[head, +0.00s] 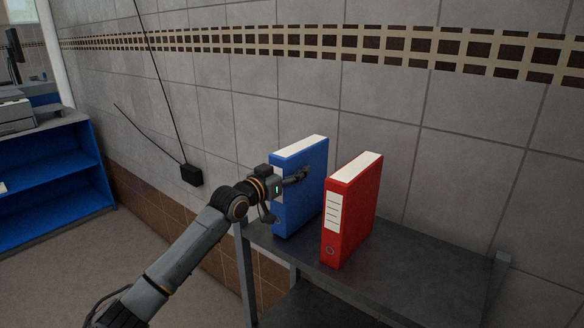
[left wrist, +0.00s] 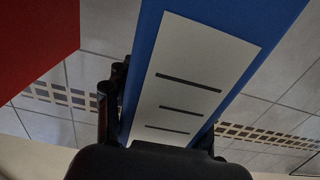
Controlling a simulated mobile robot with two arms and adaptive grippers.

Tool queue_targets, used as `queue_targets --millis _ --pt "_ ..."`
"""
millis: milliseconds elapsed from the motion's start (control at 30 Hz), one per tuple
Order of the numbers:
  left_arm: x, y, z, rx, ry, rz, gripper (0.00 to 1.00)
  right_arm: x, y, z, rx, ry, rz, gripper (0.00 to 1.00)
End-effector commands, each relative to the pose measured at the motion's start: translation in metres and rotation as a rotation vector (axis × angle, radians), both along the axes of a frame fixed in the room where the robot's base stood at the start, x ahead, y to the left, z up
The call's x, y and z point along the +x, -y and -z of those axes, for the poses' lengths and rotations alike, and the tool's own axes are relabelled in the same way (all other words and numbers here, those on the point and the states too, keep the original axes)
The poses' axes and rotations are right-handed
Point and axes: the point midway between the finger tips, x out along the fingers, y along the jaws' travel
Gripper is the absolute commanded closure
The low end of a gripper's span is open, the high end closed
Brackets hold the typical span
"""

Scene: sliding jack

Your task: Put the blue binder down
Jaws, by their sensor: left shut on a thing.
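The blue binder (head: 308,210) is upright over the left part of the dark table (head: 420,270). I cannot tell whether its base touches the tabletop. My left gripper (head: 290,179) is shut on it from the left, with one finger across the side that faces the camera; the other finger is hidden. In the left wrist view the blue binder (left wrist: 262,30) fills the middle between the fingers (left wrist: 160,110), its white label facing the camera. My right gripper is not in view.
A red binder (head: 357,215) stands upright close to the right of the blue one; it also shows in the left wrist view (left wrist: 35,40). The table is clear to its right. A tiled wall (head: 460,150) rises behind. A blue shelf unit (head: 50,180) stands far left.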

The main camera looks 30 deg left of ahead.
Motion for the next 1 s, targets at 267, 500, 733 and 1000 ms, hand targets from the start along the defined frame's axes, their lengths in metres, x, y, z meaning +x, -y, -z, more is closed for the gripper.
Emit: queue_targets --millis 267,500,733,1000 --pt "0.0 -0.001 0.006 0.0 0.01 -0.001 1.0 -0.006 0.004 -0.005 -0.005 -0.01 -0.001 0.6" --pt "0.0 -0.001 0.009 0.0 0.002 0.0 0.13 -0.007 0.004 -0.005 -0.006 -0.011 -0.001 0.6" --pt "0.0 -0.001 0.008 0.0 0.003 0.0 0.13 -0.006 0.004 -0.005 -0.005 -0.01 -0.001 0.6" --pt "-0.014 -0.002 0.011 0.001 0.002 -0.001 0.13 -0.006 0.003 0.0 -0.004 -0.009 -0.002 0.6"
